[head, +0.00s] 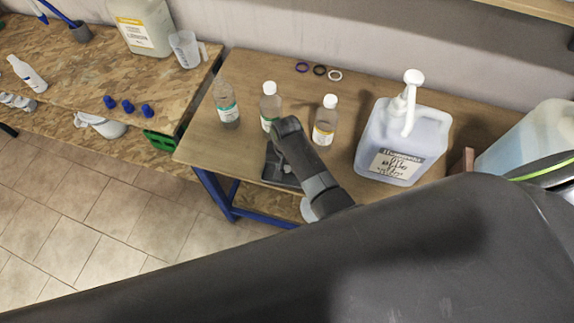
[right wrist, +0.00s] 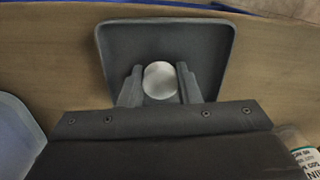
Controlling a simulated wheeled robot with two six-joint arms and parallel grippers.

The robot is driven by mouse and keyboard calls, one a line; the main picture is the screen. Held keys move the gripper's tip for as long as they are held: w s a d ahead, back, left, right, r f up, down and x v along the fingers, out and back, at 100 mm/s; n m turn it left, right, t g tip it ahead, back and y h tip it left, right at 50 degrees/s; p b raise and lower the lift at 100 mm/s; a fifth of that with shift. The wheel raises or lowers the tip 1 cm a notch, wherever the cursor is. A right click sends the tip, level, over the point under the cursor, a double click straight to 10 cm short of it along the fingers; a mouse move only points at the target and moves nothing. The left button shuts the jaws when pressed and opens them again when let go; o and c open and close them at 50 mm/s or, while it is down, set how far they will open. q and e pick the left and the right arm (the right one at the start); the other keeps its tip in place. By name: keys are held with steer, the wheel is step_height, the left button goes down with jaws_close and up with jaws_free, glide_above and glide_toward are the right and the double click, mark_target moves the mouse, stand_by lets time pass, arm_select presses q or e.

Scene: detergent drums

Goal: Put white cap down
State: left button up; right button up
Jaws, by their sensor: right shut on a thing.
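The white cap (right wrist: 160,80) is round and sits between the two fingers of my right gripper (right wrist: 159,74) in the right wrist view. The gripper is shut on it. Behind the cap is a dark grey square tray (right wrist: 165,36) on the wooden table; I cannot tell whether the cap touches it. In the head view the tray (head: 281,180) is partly hidden by my right arm near the table's front edge, and the cap is hidden. A clear bottle (head: 228,110) without a white cap stands at the left of the table. My left gripper is not in view.
Two bottles with white caps, one in the middle (head: 270,100) and one at right (head: 325,125), stand behind the gripper. A large pump container (head: 400,140) stands to the right. Three rings (head: 319,70) lie at the back. Blue caps (head: 128,106) lie on the left bench.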

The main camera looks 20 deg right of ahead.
steer(key=shift+s+f, duration=0.4)
steer(key=shift+f, duration=0.15)
steer(key=o, duration=0.9)
steer(key=shift+s, duration=0.1)
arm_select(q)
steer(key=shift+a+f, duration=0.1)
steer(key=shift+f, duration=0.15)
arm_select(e)
steer(key=shift+o, duration=0.3)
steer(key=shift+a+f, duration=0.1)
steer(key=shift+f, duration=0.05)
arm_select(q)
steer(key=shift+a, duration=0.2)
arm_select(e)
steer(key=shift+r, duration=0.3)
steer(key=r+p, duration=0.2)
steer(key=w+r+p, duration=0.1)
steer(key=r+p, duration=0.1)
steer(key=shift+d, duration=0.3)
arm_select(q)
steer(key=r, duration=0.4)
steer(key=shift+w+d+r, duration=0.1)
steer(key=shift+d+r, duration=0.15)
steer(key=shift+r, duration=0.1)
arm_select(e)
step_height(320, 180, up, 9)
steer(key=shift+a, duration=0.2)
